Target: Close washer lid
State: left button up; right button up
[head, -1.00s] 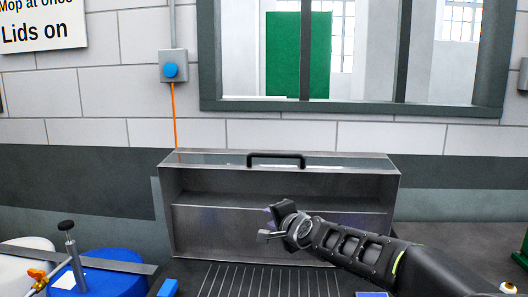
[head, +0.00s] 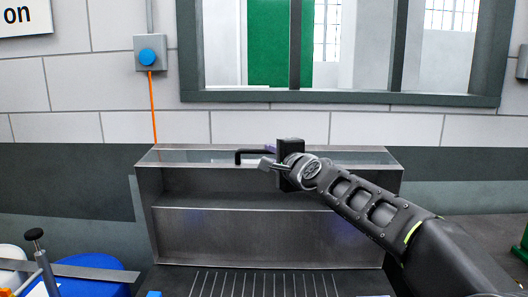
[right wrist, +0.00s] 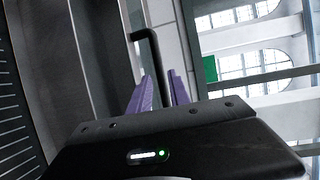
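The washer lid (head: 265,238) is a grey metal hood standing raised at the back of the washer, with a black bar handle (head: 243,154) on its top edge. My right gripper (head: 271,149) is at the right part of the handle and hides it in the head view. In the right wrist view, the black handle (right wrist: 149,38) runs down between the two purple fingers of the right gripper (right wrist: 161,78). The fingers look parted around the bar; contact cannot be told. My left gripper is not in view.
A ribbed dark surface (head: 265,283) lies in front of the hood. A blue drum (head: 95,272) and a black-knobbed fitting (head: 35,236) stand at the lower left. Behind is a brick wall with a window and a blue button box (head: 147,56).

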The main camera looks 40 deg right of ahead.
aim_at(265, 153)
jog(key=x, duration=0.5)
jog(key=shift+w+f, duration=0.1)
jog(key=shift+w, duration=0.3)
jog(key=shift+c, duration=0.5)
grip_shut()
dwell(0.5)
